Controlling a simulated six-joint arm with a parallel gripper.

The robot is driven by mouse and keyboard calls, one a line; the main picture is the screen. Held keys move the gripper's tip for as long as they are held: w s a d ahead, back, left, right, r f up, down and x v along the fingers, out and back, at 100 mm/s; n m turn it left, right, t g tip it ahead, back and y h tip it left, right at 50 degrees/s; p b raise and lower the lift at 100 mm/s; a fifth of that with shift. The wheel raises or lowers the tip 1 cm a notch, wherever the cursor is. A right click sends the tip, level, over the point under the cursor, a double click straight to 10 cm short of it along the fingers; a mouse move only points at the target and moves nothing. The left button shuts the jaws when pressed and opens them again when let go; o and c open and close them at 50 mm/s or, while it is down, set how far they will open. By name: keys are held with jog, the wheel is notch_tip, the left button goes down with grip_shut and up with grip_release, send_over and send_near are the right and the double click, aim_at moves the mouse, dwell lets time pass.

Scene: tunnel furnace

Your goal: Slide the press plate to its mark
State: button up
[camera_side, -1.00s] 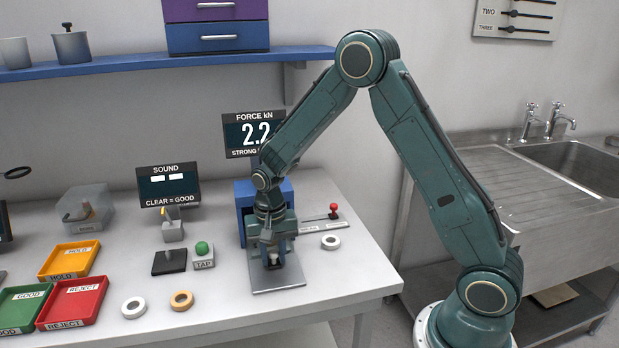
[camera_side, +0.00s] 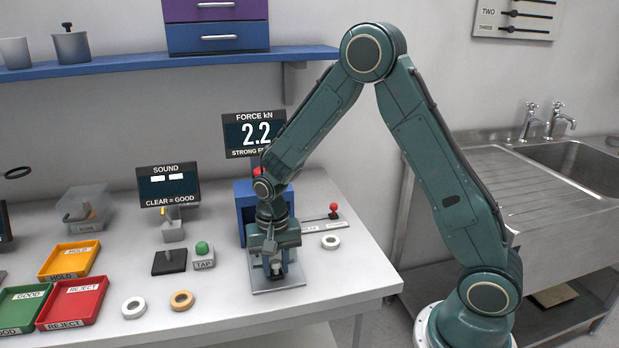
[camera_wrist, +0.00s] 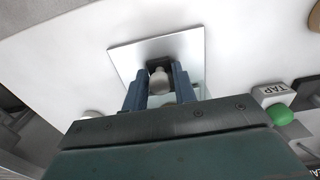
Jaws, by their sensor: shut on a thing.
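The press plate (camera_side: 293,284) is a flat grey metal plate at the front of the blue press (camera_side: 242,205), lying on the white bench. It also shows in the wrist view (camera_wrist: 190,45), with a dark block and a pale rounded knob (camera_wrist: 158,82) on it. My gripper (camera_side: 274,270) is low over the plate in the side view. In the wrist view, its two blue fingers (camera_wrist: 160,88) stand either side of the knob and are shut on it. My gripper and wrist hide much of the press and plate. I cannot make out the mark.
A force display (camera_side: 254,134) reads 2.2. A red-knobbed lever (camera_side: 333,211) and a white ring (camera_side: 330,242) lie right of the press. A green TAP button (camera_side: 203,253), a white ring (camera_side: 134,307) and a tan ring (camera_side: 182,300) lie left. Bench front is clear.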

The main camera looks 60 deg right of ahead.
jog(key=shift+s+a, duration=1.75)
jog(key=shift+a, duration=0.05)
jog(key=o, duration=1.5)
jog(key=shift+o, duration=0.2)
jog(key=shift+r, duration=0.2)
notch_tip(320, 180, up, 7)
jog(key=shift+f, duration=0.15)
